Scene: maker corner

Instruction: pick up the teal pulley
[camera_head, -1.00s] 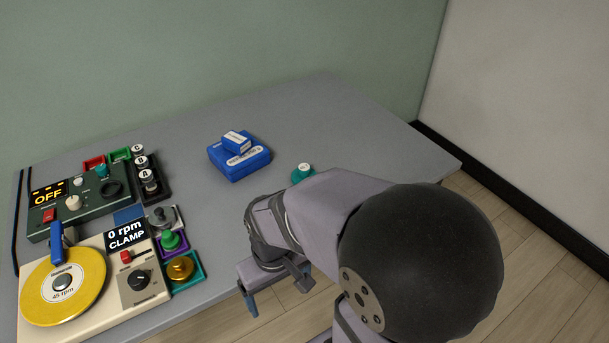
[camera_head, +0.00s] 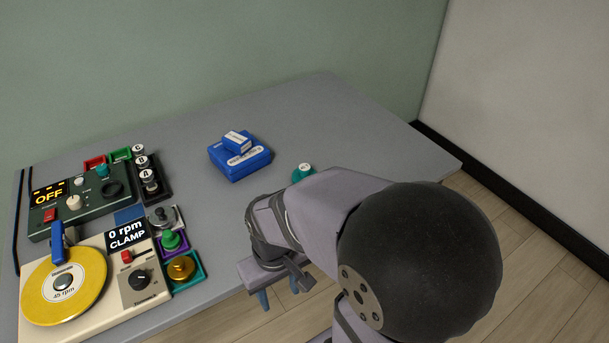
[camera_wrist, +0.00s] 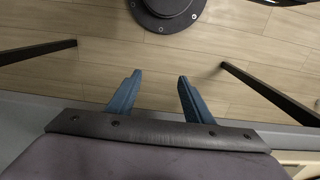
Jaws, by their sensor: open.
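A teal round piece with a pale top (camera_head: 303,171), which looks like the teal pulley, stands on the grey table behind my arm. My forearm hides its lower part. My gripper (camera_head: 278,295) is past the table's front edge, over the floor, well in front of the teal piece. In the wrist view, the two blue fingers of my gripper (camera_wrist: 160,80) are apart with nothing between them. The wrist view shows mostly floor, and no teal pulley.
Blue boxes (camera_head: 240,163) are stacked at the table's middle. At the left are a green control unit (camera_head: 88,207), a turntable with a yellow disc (camera_head: 64,287), and small trays holding a green piece (camera_head: 171,240) and a gold piece (camera_head: 181,268). The back right tabletop is clear.

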